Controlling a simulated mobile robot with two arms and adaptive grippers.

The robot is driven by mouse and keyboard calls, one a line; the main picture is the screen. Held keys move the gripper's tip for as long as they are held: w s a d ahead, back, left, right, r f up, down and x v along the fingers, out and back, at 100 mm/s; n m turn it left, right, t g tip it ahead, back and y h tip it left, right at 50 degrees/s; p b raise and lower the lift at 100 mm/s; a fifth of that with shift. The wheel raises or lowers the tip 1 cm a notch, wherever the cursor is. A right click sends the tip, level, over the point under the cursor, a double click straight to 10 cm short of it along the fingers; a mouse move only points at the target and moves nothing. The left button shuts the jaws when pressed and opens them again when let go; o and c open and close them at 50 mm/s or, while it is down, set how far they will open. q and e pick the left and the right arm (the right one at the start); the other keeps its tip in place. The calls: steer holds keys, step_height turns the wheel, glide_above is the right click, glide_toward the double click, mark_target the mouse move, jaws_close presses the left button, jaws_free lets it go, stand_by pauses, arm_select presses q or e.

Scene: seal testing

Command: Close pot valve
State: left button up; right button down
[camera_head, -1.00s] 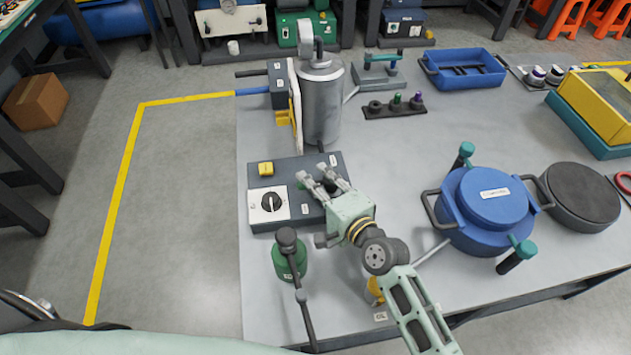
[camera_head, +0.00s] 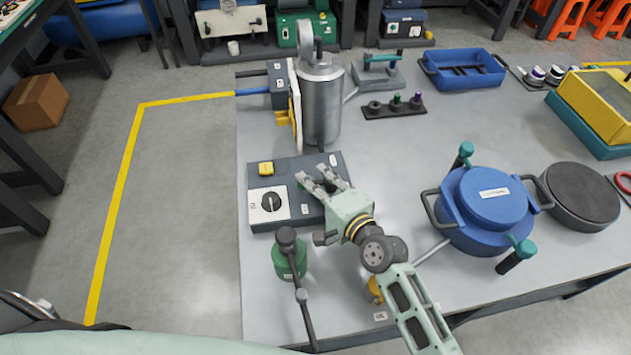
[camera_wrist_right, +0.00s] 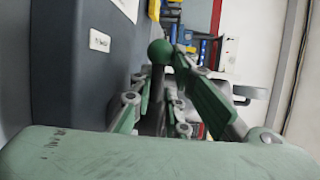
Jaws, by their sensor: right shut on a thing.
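My right gripper (camera_head: 316,180) is over the right part of this box. In the right wrist view, a green ball knob (camera_wrist_right: 160,51) on a dark stem stands between its fingers, and they are shut on the lever. The fingers partly hide the stem. A silver pot (camera_head: 322,105) stands upright behind the box. A blue lidded pot (camera_head: 485,215) stands at right. My left gripper is out of view.
A green cylinder (camera_head: 289,258) with a black handle stands in front of the box. A small rack (camera_head: 394,106), a blue tray (camera_head: 463,70) and a dark round lid (camera_head: 580,197) are on the table. The middle of the table is clear.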

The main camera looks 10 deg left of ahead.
steer(key=shift+s+f, duration=0.15)
steer(key=shift+f, duration=0.3)
steer(key=shift+r+m+h+p, duration=0.25)
steer(key=shift+m+h+p, duration=0.15)
steer(key=shift+p, duration=0.65)
steer(key=shift+f+m+t+h+p, duration=0.2)
steer(key=shift+m+t+h+p, duration=0.1)
steer(key=shift+t+p, duration=0.15)
steer(key=shift+f, duration=0.2)
steer(key=c, duration=2)
jaws_free()
steer(key=shift+o, duration=0.9)
steer(key=shift+w+r, duration=0.15)
steer(key=shift+w, duration=0.05)
steer(key=shift+r, duration=0.1)
steer(key=v, duration=1.2)
steer(key=shift+s, duration=0.1)
